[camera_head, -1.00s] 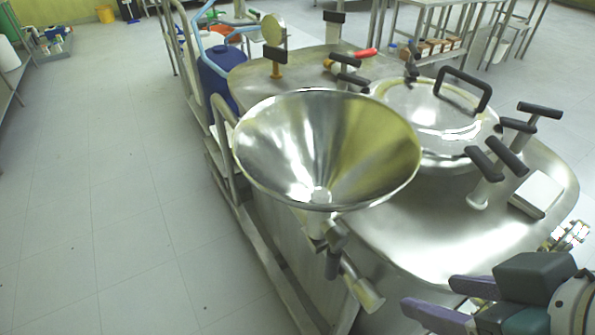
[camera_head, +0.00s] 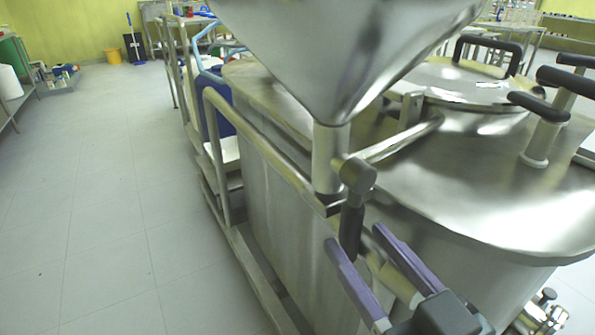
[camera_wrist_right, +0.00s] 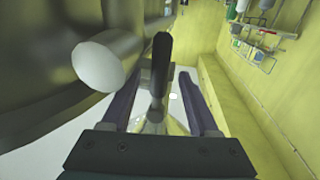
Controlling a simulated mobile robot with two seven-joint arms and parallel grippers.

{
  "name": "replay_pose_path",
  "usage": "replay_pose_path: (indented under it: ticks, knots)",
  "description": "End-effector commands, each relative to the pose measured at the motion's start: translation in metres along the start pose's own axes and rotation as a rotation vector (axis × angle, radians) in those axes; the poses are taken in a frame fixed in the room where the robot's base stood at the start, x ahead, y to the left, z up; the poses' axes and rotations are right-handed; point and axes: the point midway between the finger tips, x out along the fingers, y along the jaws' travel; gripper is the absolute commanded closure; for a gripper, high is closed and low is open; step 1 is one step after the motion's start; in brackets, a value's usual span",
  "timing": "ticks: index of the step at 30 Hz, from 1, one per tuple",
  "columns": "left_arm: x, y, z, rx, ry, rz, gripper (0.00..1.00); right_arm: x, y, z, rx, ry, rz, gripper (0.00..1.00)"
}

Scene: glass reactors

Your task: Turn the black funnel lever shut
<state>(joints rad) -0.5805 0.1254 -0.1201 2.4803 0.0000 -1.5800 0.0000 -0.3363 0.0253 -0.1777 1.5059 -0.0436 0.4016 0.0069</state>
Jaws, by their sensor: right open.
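The steel funnel (camera_head: 335,50) fills the top of the head view. Its outlet pipe (camera_head: 326,160) runs down to a valve with a round hub (camera_head: 356,174). The black lever (camera_head: 351,228) hangs down from this hub. My right gripper (camera_head: 355,240) is open, its purple fingers pointing at the lever, one on each side of it. In the right wrist view the lever (camera_wrist_right: 161,62) stands upright between the fingers (camera_wrist_right: 160,82); whether either finger touches it cannot be told. My left gripper is not in view.
The steel reactor (camera_head: 480,200) with its round lid (camera_head: 465,85) and black handles stands right of the funnel. A steel rail (camera_head: 262,150) runs along its left side. The floor (camera_head: 100,200) at left is clear.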

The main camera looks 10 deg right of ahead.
Motion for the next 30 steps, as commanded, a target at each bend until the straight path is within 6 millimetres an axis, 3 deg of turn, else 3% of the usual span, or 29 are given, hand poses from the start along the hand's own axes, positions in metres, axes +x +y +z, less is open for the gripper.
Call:
replay_pose_path:
  ticks: [3, 9, 21, 30]
  knots:
    - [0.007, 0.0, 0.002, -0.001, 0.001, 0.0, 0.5, 0.026, 0.0, 0.001, 0.001, 0.004, 0.0, 0.39]
    - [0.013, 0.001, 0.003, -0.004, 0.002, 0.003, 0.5, 0.055, 0.0, 0.001, 0.0, 0.001, 0.0, 0.39]
    - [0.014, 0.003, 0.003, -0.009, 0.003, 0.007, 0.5, 0.066, 0.0, 0.0, 0.0, -0.002, 0.0, 0.39]
    - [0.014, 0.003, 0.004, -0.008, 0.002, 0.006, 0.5, 0.065, 0.0, 0.0, 0.0, -0.002, 0.0, 0.72]
